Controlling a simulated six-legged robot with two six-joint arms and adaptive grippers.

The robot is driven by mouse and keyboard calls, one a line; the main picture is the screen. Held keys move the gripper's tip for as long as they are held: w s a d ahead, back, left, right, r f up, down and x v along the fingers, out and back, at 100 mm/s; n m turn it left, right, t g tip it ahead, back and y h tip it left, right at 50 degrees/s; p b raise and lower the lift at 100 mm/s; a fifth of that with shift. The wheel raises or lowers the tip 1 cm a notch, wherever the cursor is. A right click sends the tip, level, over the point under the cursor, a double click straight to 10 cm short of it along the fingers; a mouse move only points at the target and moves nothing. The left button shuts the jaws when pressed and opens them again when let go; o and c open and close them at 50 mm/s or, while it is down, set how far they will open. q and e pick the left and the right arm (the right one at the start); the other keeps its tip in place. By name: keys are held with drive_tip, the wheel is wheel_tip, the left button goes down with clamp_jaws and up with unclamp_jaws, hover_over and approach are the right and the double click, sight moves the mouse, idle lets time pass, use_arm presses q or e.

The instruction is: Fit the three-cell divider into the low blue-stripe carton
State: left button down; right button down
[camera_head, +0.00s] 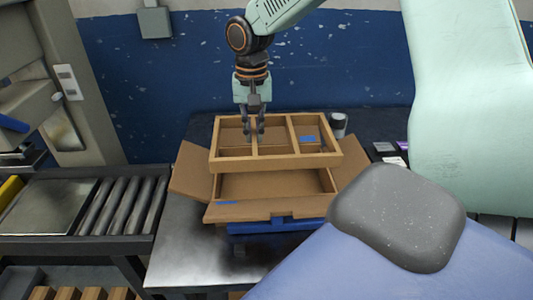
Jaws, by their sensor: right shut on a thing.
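The three-cell divider (325,161) is a light brown frame with two cross walls. My right gripper (254,138) points down and is shut on the divider at its left cross wall. The low carton (262,211) is brown with blue marks on its front flap, and its flaps are spread open. The divider is above the back part of the carton, roughly level, and hides part of its inside. Whether they touch cannot be told. My left gripper is not in view.
The carton sits over a blue support (270,227) on a metal table (185,250). A roller conveyor (115,207) is at the left. A grey-white cylinder (338,125) and small dark boxes (383,147) stand to the right. The table's front left is bare.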

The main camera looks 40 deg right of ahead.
wheel_tip(320, 180, down, 12)
drive_tip(key=shift+d+r+b, duration=0.1)
drive_tip(key=shift+r+b, duration=0.15)
drive_tip(key=shift+b, duration=0.65)
drive_tip(key=shift+a+f, duration=0.3)
drive_tip(key=f, duration=0.2)
drive_tip(key=f+b, duration=0.1)
drive_tip(key=f, duration=0.1)
drive_tip(key=shift+d, duration=0.4)
drive_tip(key=shift+a+r, duration=0.1)
drive_tip(key=shift+a, duration=0.2)
drive_tip(key=shift+d+f, duration=0.15)
drive_tip(key=shift+f, duration=0.05)
drive_tip(key=c, duration=1.9)
unclamp_jaws()
drive_tip(key=shift+d+f, duration=0.1)
drive_tip(key=o, duration=0.3)
drive_tip(key=shift+o, duration=0.9)
drive_tip(key=shift+a, duration=0.2)
